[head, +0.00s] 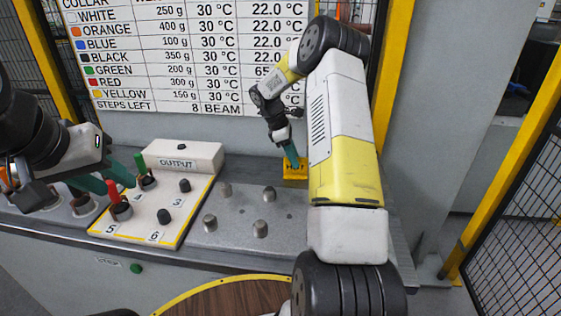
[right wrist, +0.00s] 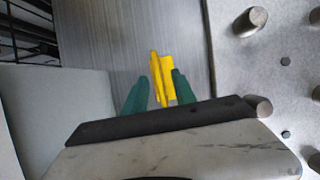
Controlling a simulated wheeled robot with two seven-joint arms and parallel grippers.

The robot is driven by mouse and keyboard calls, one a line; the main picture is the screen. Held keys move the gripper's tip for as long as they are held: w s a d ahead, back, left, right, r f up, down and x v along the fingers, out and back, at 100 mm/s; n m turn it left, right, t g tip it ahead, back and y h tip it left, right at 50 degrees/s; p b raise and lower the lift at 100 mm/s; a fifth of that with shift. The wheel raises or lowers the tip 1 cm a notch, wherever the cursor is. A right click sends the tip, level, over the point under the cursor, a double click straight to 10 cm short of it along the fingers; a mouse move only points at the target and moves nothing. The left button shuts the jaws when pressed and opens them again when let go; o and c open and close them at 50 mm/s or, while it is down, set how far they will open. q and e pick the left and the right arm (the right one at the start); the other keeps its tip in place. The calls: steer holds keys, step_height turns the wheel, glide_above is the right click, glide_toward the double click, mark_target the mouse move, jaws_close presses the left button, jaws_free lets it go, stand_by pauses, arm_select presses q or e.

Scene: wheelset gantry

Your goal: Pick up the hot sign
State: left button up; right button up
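The hot sign (head: 295,171) is a small yellow piece with dark lettering. It stands at the back of the grey bench top, right of the pegs. My right gripper (head: 292,161) reaches down to it from above and hides part of it. In the right wrist view the yellow sign (right wrist: 163,76) shows between the two green fingers (right wrist: 160,88), which are apart. I cannot tell whether a finger touches it. My left gripper (head: 108,186) is over the left of the bench near the red and green pegs, its fingers apart and apparently empty.
A white numbered board (head: 178,226) holds a red peg (head: 114,191), a green peg (head: 141,164) and dark pegs. The OUTPUT box (head: 185,156) stands behind it. Several metal pegs (head: 260,229) rise from the bench left of the sign. A wall chart (head: 180,50) hangs behind.

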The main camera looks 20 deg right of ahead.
mark_target(302, 174)
steer(key=x, duration=0.4)
steer(key=shift+s+d+f, duration=0.1)
steer(key=shift+d+f, duration=0.05)
steer(key=shift+f, duration=0.05)
jaws_close()
